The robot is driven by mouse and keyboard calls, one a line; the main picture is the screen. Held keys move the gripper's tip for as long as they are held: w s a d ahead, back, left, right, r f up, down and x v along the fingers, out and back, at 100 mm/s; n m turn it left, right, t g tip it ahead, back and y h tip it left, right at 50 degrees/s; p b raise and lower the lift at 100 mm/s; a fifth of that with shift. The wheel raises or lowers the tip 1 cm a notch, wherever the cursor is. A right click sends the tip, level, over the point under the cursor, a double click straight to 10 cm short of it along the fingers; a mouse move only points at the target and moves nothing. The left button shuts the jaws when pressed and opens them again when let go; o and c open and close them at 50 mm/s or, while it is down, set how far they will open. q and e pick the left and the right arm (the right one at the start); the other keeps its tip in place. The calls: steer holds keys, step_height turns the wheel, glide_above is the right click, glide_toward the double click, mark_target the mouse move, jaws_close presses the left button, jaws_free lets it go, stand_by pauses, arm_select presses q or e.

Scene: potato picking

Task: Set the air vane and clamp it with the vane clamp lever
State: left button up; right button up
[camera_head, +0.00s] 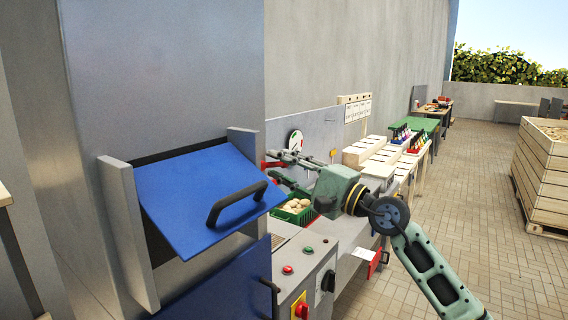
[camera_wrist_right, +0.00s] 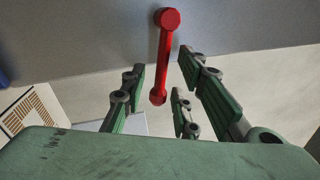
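A red lever (camera_wrist_right: 162,60), which I take to be the vane clamp lever, hangs from a round red pivot on a grey panel in the right wrist view. Part of it shows in the head view (camera_head: 270,164) below a round dial (camera_head: 296,141). My right gripper (camera_wrist_right: 160,85) is open, with its green fingers on either side of the lever; I see no clear contact. In the head view the right gripper (camera_head: 277,166) reaches left to the grey panel and covers part of that area. I cannot identify the air vane with certainty. My left gripper is out of view.
A tilted blue flap (camera_head: 190,190) with a black handle stands at left. A green crate of potatoes (camera_head: 296,208) sits below my right gripper. A control box (camera_head: 303,262) with buttons is in front. Open paved floor lies at right, before a wooden crate (camera_head: 540,180).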

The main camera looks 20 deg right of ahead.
jaws_close()
stand_by(0.6)
